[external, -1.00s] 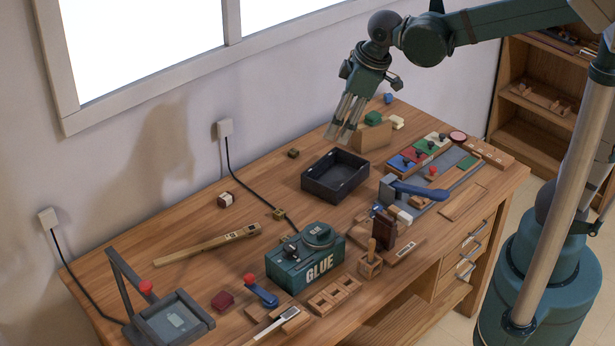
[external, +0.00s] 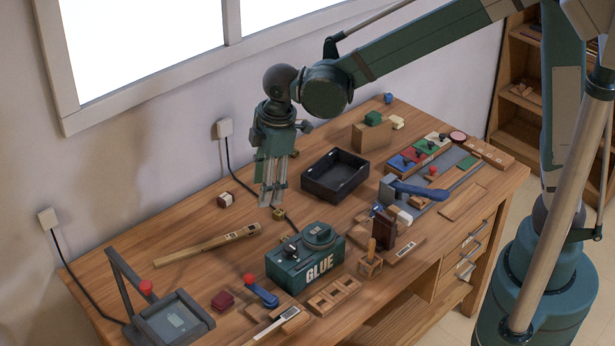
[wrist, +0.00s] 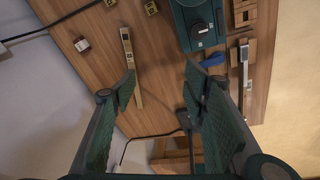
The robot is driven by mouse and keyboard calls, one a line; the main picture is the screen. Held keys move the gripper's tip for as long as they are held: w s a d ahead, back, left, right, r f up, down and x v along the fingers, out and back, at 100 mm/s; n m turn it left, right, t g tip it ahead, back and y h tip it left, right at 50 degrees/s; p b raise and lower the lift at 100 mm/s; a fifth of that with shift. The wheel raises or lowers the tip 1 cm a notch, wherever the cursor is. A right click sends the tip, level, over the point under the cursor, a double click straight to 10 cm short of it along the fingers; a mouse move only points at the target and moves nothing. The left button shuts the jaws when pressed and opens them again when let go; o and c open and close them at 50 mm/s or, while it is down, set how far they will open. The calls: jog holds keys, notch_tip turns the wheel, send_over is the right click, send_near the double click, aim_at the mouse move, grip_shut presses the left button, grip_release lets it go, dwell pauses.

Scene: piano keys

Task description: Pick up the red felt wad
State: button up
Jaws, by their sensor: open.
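The likely red felt wad is a small dark red block (external: 222,300) lying on the bench in the external view, left of the blue tool with a red knob. I cannot make it out in the wrist view, where a finger may hide it. My gripper (external: 271,203) hangs above the bench, pointing down, left of the black tray and up and right of the dark red block. It also shows in the wrist view (wrist: 160,78), with its fingers apart and nothing between them.
The green glue box (external: 305,258) and the blue tool (external: 262,294) stand right of the dark red block. A grey device with an upright lever (external: 172,318) stands to its left. A wooden stick (external: 208,244) lies behind it. The black tray (external: 335,176) is farther back.

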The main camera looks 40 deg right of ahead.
jog(key=a+f+n+b, duration=0.1)
jog(key=a+f+n, duration=0.2)
jog(key=a+f, duration=0.6)
jog(key=n+g+h+b, duration=0.1)
jog(key=n+g, duration=0.1)
send_over(222, 298)
notch_tip(222, 298, down, 8)
jog(key=shift+w+r, duration=0.1)
jog(key=shift+w, duration=0.05)
jog(key=shift+f+b, duration=0.3)
jog(key=shift+f, duration=1)
jog(key=shift+f+b, duration=0.45)
jog(key=shift+f, duration=2.15)
jog(key=c, duration=0.8)
